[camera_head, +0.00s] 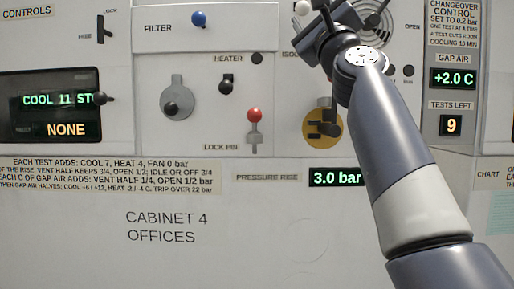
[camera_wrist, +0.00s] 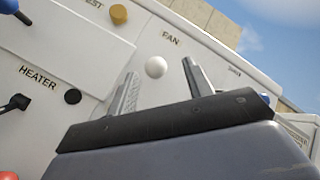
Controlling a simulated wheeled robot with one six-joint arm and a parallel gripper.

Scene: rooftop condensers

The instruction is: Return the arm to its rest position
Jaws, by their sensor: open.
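My gripper (camera_wrist: 160,90) shows in the wrist view with its two fingers apart and nothing held between them. A white round knob (camera_wrist: 155,67) under the word FAN appears between the fingertips in that view; whether they touch it I cannot tell. In the head view my arm rises from the lower right to the top middle, in front of the cabinet panel (camera_head: 250,230). The gripper's end there is close to the white knob (camera_head: 302,8) at the top edge. The arm hides part of the panel behind it.
A blue knob (camera_head: 198,19), a black heater lever (camera_head: 226,86), a red-topped lock pin (camera_head: 254,116) and a yellow round fitting (camera_head: 322,124) stick out from the panel. Displays read 3.0 bar (camera_head: 337,177), +2.0 C (camera_head: 455,78) and 9 (camera_head: 452,125).

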